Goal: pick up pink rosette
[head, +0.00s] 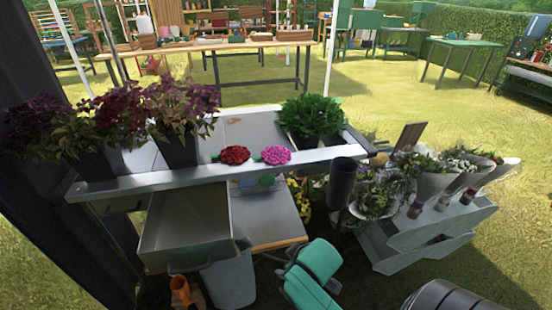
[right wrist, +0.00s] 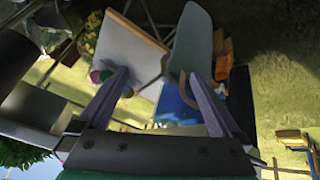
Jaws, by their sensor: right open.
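The pink rosette (head: 276,155) lies on the front rim of the long grey tray table (head: 130,184) in the head view, just right of a red rosette (head: 234,155). A bit of green shows between the two. My right gripper (right wrist: 155,72) shows in the right wrist view, with its two fingers spread apart and nothing held between them. I cannot make out the pink rosette for certain in that view. My right gripper's fingers are not clear in the head view. My left gripper is in neither view.
Purple-leaved plants (head: 180,105) stand at the tray's left and a green plant (head: 310,115) at its right. A dark cylinder (head: 342,180) rises close to the rosette's right. Wrapped bouquets (head: 440,180) stand on a grey stand at right. A grey bucket (head: 230,275) is below.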

